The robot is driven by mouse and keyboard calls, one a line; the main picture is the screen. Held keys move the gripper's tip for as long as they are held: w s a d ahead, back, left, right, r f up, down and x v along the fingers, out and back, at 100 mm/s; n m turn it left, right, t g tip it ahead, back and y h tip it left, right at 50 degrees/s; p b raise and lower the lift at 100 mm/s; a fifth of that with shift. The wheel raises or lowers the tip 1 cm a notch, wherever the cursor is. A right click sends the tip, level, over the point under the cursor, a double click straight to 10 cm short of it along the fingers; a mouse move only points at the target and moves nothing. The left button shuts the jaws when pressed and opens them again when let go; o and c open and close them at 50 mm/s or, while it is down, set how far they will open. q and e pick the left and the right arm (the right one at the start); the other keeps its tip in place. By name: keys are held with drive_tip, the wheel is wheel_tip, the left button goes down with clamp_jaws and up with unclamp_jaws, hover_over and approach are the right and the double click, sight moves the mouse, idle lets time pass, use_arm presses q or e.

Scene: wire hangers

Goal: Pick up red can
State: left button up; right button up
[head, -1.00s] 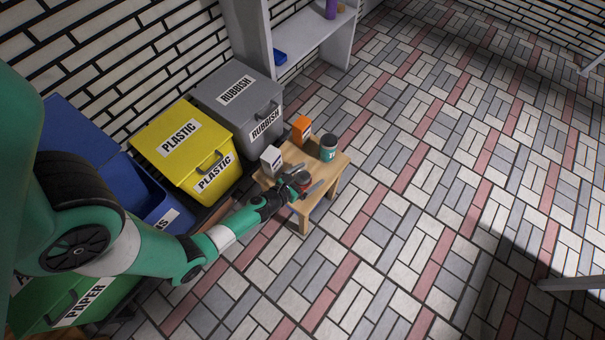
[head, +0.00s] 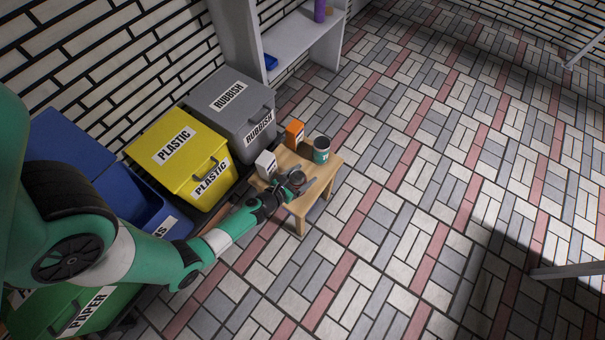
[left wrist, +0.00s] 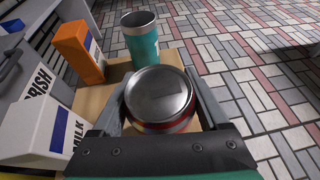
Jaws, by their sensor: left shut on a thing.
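The red can (left wrist: 160,97) has a silver top and a red side. It stands upright between the two fingers of my left gripper (left wrist: 160,105) in the left wrist view, over the small wooden table. My left gripper (head: 300,188) is shut on the can. In the head view the can (head: 296,178) is small and partly covered by the gripper. I cannot tell whether its base touches the tabletop. My right gripper is not in view.
On the wooden table (head: 327,168) stand a teal cup (head: 321,150), an orange carton (head: 294,134) and a white milk carton (head: 266,165), close to the can. Yellow (head: 180,155) and grey (head: 231,100) bins stand left of the table. Floor to the right is open.

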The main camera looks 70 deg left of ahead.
sight(296, 184)
use_arm(q)
drive_tip(key=s+d+r+p, duration=0.1)
drive_tip(key=r, duration=0.1)
drive_tip(key=s+d+r+p, duration=0.1)
drive_tip(key=r+p, duration=0.1)
drive_tip(key=r, duration=0.1)
drive_tip(key=s+d+r+p, duration=0.1)
drive_tip(key=r+p, duration=0.1)
drive_tip(key=r, duration=0.1)
drive_tip(key=shift+s+d, duration=0.2)
drive_tip(key=shift+s, duration=0.15)
drive_tip(key=s+d+r+b, duration=0.1)
drive_tip(key=s+d+r, duration=0.2)
drive_tip(key=s+d, duration=0.3)
drive_tip(key=shift+s, duration=0.45)
drive_tip(key=shift+a, duration=0.2)
